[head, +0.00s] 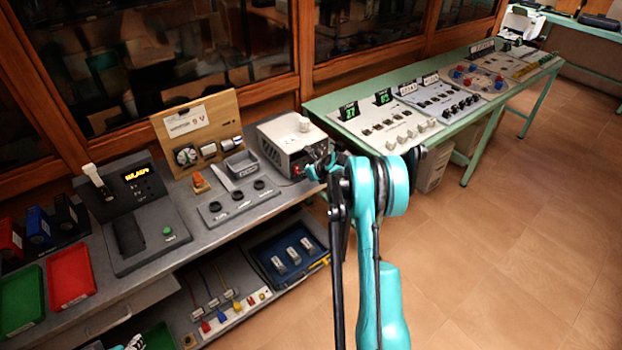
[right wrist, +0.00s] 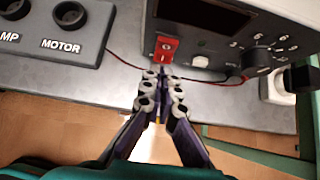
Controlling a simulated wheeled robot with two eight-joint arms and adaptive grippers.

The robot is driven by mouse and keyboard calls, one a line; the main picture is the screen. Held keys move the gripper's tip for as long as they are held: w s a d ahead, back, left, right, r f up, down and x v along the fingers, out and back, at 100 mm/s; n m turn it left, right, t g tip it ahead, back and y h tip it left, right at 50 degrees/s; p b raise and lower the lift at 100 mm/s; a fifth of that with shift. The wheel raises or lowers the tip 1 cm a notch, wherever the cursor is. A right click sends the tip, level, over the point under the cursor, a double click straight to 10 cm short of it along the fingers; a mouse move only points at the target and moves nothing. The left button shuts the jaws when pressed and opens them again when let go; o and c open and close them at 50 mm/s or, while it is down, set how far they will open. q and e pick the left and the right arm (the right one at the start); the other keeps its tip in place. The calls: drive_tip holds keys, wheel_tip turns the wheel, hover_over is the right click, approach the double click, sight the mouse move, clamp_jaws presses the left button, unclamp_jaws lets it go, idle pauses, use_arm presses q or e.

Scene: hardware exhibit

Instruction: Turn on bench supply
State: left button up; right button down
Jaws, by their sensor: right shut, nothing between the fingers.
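The bench supply (head: 291,142) is a grey box at the right end of the grey workbench, with a white knob-like part on top. In the right wrist view its front panel (right wrist: 200,45) shows a dark display, a red rocker switch (right wrist: 165,49) marked at both ends, and a dark dial. My right gripper (right wrist: 161,80) is shut and empty, its tips just in front of the red switch; I cannot tell whether they touch. In the head view my right gripper (head: 318,170) is at the supply's front and partly hides it.
A green table (head: 455,130) with control panels stands to the right. A thin red wire runs along the bench near the supply. The floor at right is clear.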

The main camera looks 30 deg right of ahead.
drive_tip(key=shift+w+f, duration=0.25)
drive_tip(key=shift+w, duration=0.55)
drive_tip(key=shift+a, duration=0.1)
drive_tip(key=shift+w+f+t+b, duration=0.1)
drive_tip(key=shift+f+t+b, duration=0.2)
drive_tip(key=shift+b, duration=0.4)
drive_tip(key=shift+r, duration=0.1)
drive_tip(key=shift+w, duration=0.1)
drive_tip(key=shift+r, duration=0.15)
drive_tip(key=shift+r+p, duration=0.45)
drive_tip(key=shift+r, duration=0.3)
